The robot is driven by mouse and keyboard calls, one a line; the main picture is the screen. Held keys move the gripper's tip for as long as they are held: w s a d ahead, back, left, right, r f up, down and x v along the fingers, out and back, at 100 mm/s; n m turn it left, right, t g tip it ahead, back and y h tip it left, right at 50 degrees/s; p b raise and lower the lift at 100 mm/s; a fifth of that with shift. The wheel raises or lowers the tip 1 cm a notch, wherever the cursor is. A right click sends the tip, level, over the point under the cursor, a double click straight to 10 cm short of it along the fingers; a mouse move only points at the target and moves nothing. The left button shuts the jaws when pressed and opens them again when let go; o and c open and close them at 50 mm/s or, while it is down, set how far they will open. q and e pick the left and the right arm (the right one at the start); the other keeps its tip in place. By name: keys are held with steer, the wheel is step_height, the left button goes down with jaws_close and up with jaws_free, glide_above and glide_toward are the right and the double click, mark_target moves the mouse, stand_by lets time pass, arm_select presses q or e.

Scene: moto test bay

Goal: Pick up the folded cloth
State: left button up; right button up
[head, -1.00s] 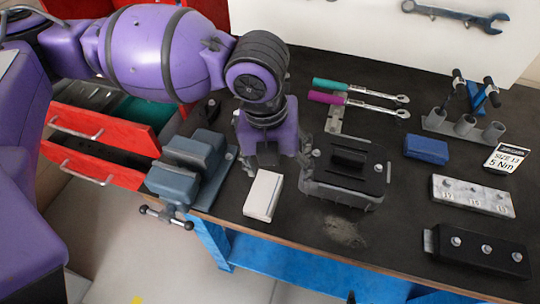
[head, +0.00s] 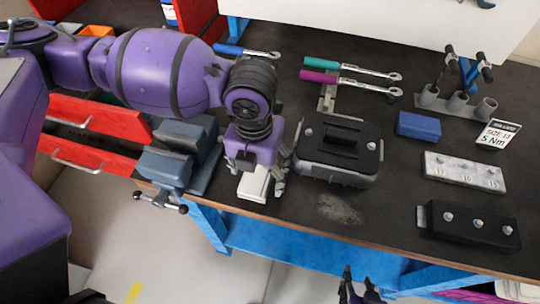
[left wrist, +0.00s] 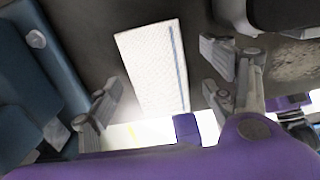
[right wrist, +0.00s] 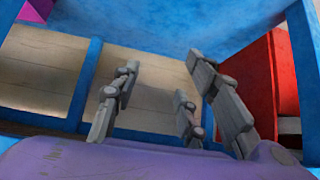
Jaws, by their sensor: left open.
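The folded cloth (head: 254,185) is a flat white rectangle near the bench's front edge, partly covered by my left gripper (head: 261,178) in the head view. In the left wrist view the cloth (left wrist: 153,65) shows a woven white face with a blue stripe along its right side. My left gripper (left wrist: 160,95) is open and empty above the cloth, with one finger on each side and the cloth between them in the picture. My right gripper (head: 359,286) is low in front of the bench. It also shows in the right wrist view (right wrist: 155,95), open and empty.
A blue-grey vise (head: 178,160) stands left of the cloth. A black-lidded grey case (head: 338,150) is close on its right. Two ratchet wrenches, a blue block (head: 418,125) and socket holders lie further right. Red drawers (head: 95,130) stand open at left.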

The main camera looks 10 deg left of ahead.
steer(key=shift+s+f, duration=0.15)
arm_select(q)
steer(key=c, duration=1.1)
steer(key=shift+c, duration=0.3)
arm_select(e)
steer(key=shift+s+d+f, duration=0.2)
steer(key=shift+s, duration=0.3)
